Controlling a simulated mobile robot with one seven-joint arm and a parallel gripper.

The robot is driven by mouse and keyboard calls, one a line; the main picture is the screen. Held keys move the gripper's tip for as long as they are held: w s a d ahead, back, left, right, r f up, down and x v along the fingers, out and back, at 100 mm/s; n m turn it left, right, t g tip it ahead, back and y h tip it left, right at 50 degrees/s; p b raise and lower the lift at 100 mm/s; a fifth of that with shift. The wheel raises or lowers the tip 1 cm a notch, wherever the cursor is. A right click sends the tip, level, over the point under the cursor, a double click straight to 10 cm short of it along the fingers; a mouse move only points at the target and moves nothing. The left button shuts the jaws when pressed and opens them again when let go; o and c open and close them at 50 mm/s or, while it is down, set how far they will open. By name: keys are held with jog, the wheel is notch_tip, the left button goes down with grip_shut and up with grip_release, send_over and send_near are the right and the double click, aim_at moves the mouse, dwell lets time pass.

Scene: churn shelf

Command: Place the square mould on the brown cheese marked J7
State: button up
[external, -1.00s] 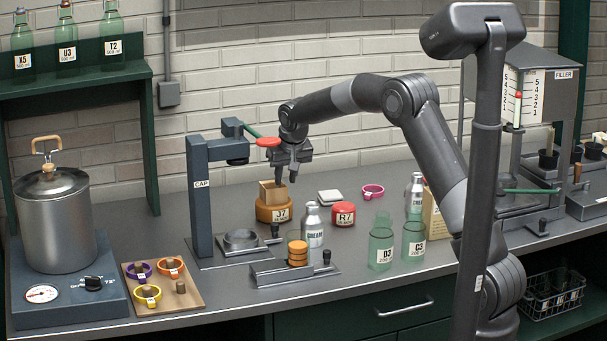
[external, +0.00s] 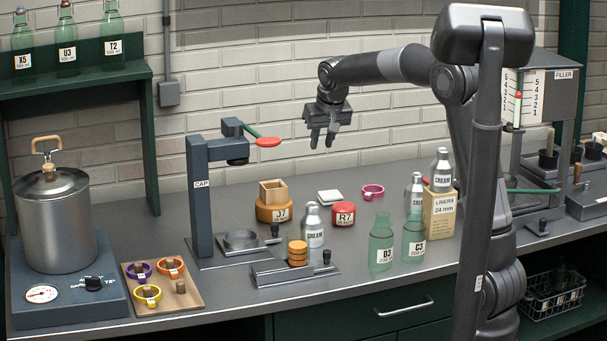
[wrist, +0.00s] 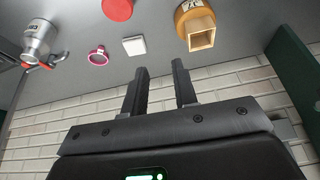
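The square mould (external: 272,192) is a small open wooden box. It sits on top of the brown cheese marked J7 (external: 273,212), on the counter right of the capping stand. In the wrist view the mould (wrist: 201,36) also rests on the cheese (wrist: 186,12). My gripper (external: 322,142) is up in the air, above and to the right of the cheese, clear of the mould. Its two fingers (wrist: 161,72) are apart with nothing between them.
The capping stand (external: 199,205) with its red-ended lever (external: 268,142) is left of the cheese. A red cheese marked R7 (external: 343,214), a white square item (external: 330,196), a pink ring (external: 373,191) and a cream bottle (external: 313,232) stand nearby. Green bottles (external: 381,243) are to the right.

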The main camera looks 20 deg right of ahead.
jog(key=s+d+r, duration=0.2)
jog(key=s+d, duration=0.3)
jog(key=s, duration=0.5)
jog(key=s+d+r, duration=0.2)
jog(key=s+d, duration=0.3)
jog(key=s, duration=0.4)
jog(key=s+d+f, duration=0.2)
jog(key=s, duration=0.6)
jog(key=s+d+f+t, duration=0.1)
jog(key=s+f, duration=0.2)
jog(key=s, duration=0.5)
jog(key=shift+s+d+f, duration=0.2)
jog(key=shift+s+d, duration=0.1)
jog(key=shift+d, duration=0.1)
